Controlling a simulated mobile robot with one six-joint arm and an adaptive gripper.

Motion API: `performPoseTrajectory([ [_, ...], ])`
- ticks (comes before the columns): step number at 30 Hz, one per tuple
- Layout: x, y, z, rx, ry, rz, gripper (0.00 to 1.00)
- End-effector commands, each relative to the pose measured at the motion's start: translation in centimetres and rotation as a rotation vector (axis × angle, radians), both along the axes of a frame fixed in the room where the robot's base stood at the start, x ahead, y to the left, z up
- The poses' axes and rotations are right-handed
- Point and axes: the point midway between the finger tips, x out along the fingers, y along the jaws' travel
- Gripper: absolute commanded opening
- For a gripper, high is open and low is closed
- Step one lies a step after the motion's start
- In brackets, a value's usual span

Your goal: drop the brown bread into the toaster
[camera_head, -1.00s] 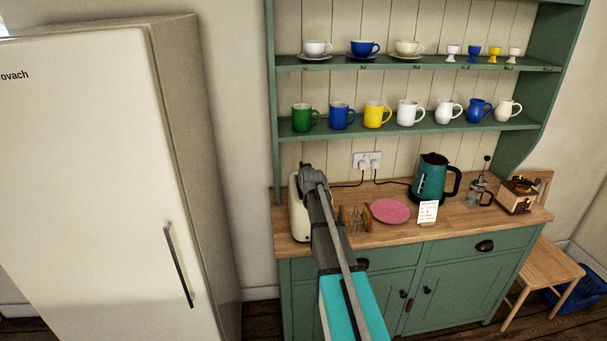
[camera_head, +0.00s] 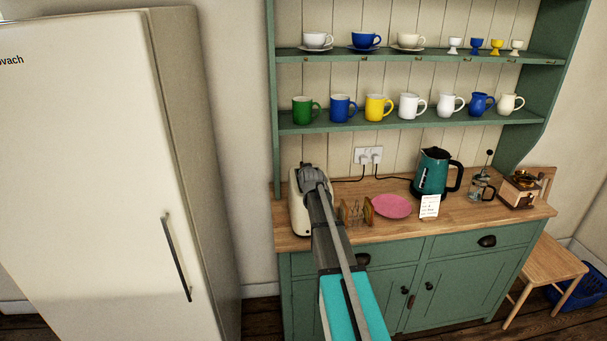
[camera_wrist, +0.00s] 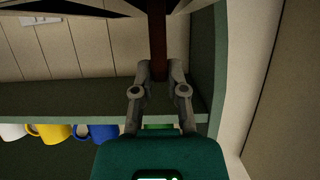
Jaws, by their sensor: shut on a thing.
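The cream toaster (camera_head: 297,212) stands at the left end of the wooden worktop in the head view, partly covered by my arm. My arm's end is over or in front of the toaster; I cannot tell the exact gap. In the wrist view my gripper (camera_wrist: 158,72) is shut on a thin, dark brown slice, the brown bread (camera_wrist: 157,40), seen nearly edge-on and reaching up out of the frame. The bread and the fingertips are hidden in the head view. The toaster's slots are hidden too.
A toast rack (camera_head: 356,211), pink plate (camera_head: 392,206), white card (camera_head: 429,206) and teal kettle (camera_head: 434,172) stand right of the toaster. Shelves with mugs (camera_head: 342,109) and cups hang above. The tall fridge (camera_head: 90,190) is at left.

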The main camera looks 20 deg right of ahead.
Motion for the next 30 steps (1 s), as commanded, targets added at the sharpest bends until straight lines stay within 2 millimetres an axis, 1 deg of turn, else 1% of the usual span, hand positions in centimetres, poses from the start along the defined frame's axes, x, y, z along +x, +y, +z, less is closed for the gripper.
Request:
performPoseTrajectory([
  [1,0.00,-0.02,0.01,0.000,0.000,0.000,0.04],
  [2,0.00,-0.03,0.01,0.000,0.000,0.000,0.23],
  [6,0.00,-0.04,0.01,0.000,0.000,0.000,0.49],
  [7,0.00,-0.05,0.01,0.000,0.000,0.000,0.55],
  [8,-0.01,-0.05,0.01,0.000,0.000,-0.001,0.58],
  [30,-0.02,-0.08,0.00,0.000,0.000,-0.001,0.58],
])
